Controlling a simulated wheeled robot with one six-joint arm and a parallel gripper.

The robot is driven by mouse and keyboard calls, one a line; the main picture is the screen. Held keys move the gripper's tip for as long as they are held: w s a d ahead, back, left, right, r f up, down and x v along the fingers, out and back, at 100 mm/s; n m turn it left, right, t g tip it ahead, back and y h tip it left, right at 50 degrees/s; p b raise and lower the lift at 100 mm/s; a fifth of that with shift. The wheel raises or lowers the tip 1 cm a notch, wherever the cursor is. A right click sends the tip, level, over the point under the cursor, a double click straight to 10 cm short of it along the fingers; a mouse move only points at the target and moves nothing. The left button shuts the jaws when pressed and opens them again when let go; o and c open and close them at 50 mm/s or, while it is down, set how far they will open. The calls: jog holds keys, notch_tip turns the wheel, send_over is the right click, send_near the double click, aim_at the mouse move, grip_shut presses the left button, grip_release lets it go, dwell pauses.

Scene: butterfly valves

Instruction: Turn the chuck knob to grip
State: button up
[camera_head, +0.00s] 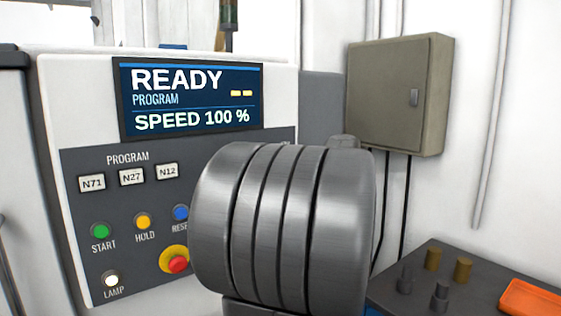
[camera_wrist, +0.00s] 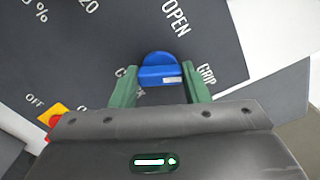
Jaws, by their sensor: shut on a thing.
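The chuck knob (camera_wrist: 158,66) is blue with a rounded top and a raised bar, which has a small pale mark near its right end. It sits on a dark panel (camera_wrist: 80,62) in the wrist view. The words OPEN and GRIP show above right and to the right of it; a label at its lower left is mostly covered by a finger. My gripper (camera_wrist: 160,80) has green fingers on either side of the knob and is shut on it. In the head view my own arm hides the knob and the gripper.
The machine's screen (camera_head: 190,97) reads READY, PROGRAM, SPEED 100 %. A red emergency button (camera_head: 177,263) on yellow and several coloured buttons are left of my arm. A grey wall box (camera_head: 390,95) hangs at right. An orange object (camera_head: 532,299) lies on a dark bench (camera_head: 415,270).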

jog(key=shift+f+m, duration=0.1)
jog(key=shift+m, duration=0.3)
jog(key=o, duration=1)
jog(key=b+v, duration=0.2)
jog(key=v, duration=1.1)
jog(key=shift+s+d, duration=0.25)
jog(key=shift+s, duration=0.1)
jog(key=p+x, duration=0.2)
jog(key=x, duration=1.2)
